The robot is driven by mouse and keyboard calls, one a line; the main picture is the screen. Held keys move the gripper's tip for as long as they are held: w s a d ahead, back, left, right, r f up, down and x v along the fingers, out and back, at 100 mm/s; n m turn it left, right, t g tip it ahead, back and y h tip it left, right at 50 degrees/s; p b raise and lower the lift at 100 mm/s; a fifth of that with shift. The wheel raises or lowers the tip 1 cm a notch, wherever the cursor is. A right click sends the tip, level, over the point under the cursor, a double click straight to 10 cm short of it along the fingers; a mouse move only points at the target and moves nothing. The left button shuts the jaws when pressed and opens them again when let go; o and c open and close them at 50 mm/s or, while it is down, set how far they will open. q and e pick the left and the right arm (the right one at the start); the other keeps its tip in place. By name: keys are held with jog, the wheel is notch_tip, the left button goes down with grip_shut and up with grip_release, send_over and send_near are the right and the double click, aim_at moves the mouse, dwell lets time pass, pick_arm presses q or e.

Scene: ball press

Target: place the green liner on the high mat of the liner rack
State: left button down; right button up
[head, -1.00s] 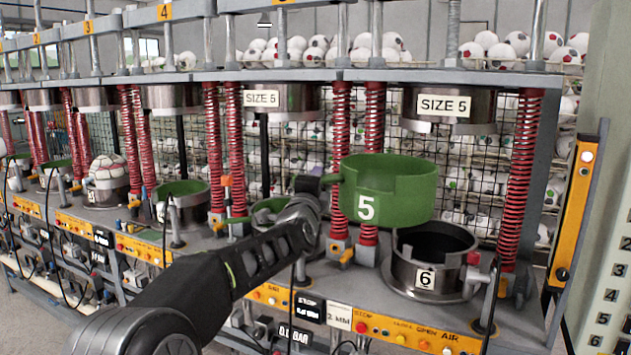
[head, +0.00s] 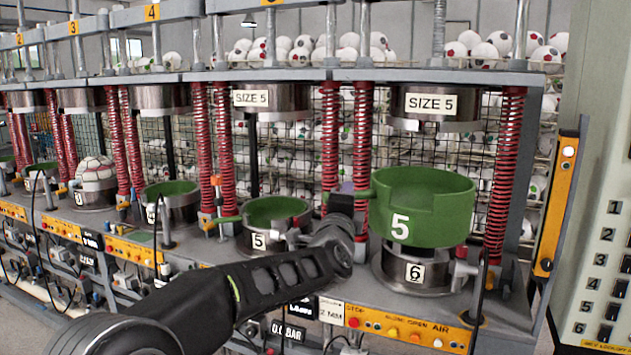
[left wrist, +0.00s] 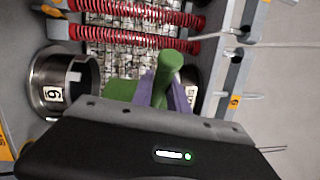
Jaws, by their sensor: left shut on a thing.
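The green liner (head: 440,222), an open cup marked 5 with a side handle, is upright in the air. In the head view it overlaps the top of the pot marked 6 (head: 418,275). My left gripper (head: 352,197) is at its left side, shut on the handle. In the left wrist view the purple fingers (left wrist: 164,92) close around the green handle (left wrist: 170,64), and part of the liner (left wrist: 121,90) shows behind them. No liner rack or high mat can be made out. My right gripper is not in view.
A row of press stations runs leftward, with red springs (head: 506,170), steel upper dies (head: 437,108) and pots. Another green liner (head: 275,212) sits in pot 5. An orange post (head: 556,205) and a numbered cabinet (head: 605,180) stand at the right.

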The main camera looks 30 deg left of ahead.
aim_at(397, 242)
pick_arm(q)
jog(key=d+f+h, duration=0.1)
jog(key=d+f, duration=0.2)
jog(key=d, duration=0.1)
jog(key=d+f+m+h, duration=0.1)
jog(key=d+f, duration=0.2)
jog(key=d+f+m+t+h, duration=0.1)
jog(key=d+f, duration=0.2)
jog(key=d, duration=0.1)
jog(key=shift+s+d+f, duration=0.15)
jog(key=shift+d+f, duration=0.1)
jog(key=shift+d, duration=0.1)
jog(key=s+d+f+m+h, duration=0.3)
jog(key=s+d+f+h, duration=0.35)
jog(key=d+f, duration=0.65)
jog(key=s+a+f+y, duration=0.2)
jog(key=a+f, duration=0.2)
jog(key=f, duration=0.1)
jog(key=shift+s+a+f+n+t, duration=0.15)
jog(key=shift+s+a+n+t, duration=0.05)
jog(key=shift+a+n+t, duration=0.1)
